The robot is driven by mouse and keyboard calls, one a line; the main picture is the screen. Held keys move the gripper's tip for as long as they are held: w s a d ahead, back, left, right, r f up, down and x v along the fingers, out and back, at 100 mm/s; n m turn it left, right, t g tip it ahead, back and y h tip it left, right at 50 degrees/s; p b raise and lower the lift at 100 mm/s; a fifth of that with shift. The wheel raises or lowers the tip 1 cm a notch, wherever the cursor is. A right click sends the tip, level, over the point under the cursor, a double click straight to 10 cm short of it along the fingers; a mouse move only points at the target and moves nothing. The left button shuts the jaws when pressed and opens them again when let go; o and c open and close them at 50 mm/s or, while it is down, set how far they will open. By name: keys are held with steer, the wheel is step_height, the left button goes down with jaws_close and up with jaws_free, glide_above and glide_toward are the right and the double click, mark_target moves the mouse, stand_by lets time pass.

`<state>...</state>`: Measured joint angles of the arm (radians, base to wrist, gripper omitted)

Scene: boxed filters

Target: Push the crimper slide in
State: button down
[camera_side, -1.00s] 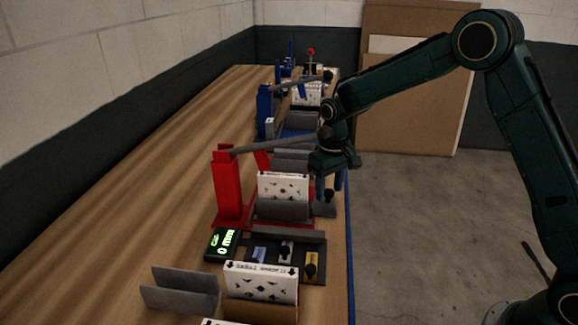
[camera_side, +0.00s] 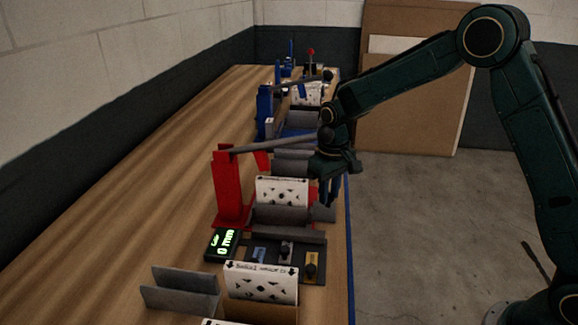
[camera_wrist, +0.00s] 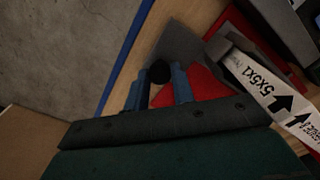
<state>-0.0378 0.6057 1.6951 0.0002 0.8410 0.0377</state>
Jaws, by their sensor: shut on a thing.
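The red crimper (camera_side: 229,190) stands on the bench with a grey lever arm (camera_side: 270,144) reaching right above it. A white patterned filter box (camera_side: 282,191) sits upright in its grey holder (camera_side: 280,214). The grey slide (camera_wrist: 183,47) shows in the wrist view with a black knob (camera_wrist: 160,71) on it. My gripper (camera_side: 327,200) is down at the right side of the crimper. In the wrist view its blue fingers (camera_wrist: 159,84) are shut around the knob. In the side view the gripper hides the knob.
A dark gauge station with a green display (camera_side: 222,244) and black knobs stands in front of the crimper. Another white box (camera_side: 261,283) and an empty grey holder (camera_side: 180,290) are nearer. A blue station (camera_side: 264,108) stands behind. The bench's left side is clear.

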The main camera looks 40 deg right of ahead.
steer(key=shift+s+a, duration=0.2)
steer(key=shift+a, duration=0.05)
steer(key=c, duration=1.2)
jaws_free()
steer(key=shift+o, duration=0.2)
steer(key=shift+w+d, duration=0.15)
steer(key=shift+w+d, duration=0.6)
steer(key=shift+d, duration=0.05)
step_height(320, 180, up, 14)
steer(key=s+r+t, duration=0.2)
steer(key=s+r, duration=0.3)
steer(key=s, duration=0.4)
steer(key=s+d+r+t, duration=0.1)
steer(key=s+r, duration=0.4)
steer(key=s, duration=0.5)
steer(key=shift+d+t, duration=0.3)
steer(key=shift+t, duration=0.1)
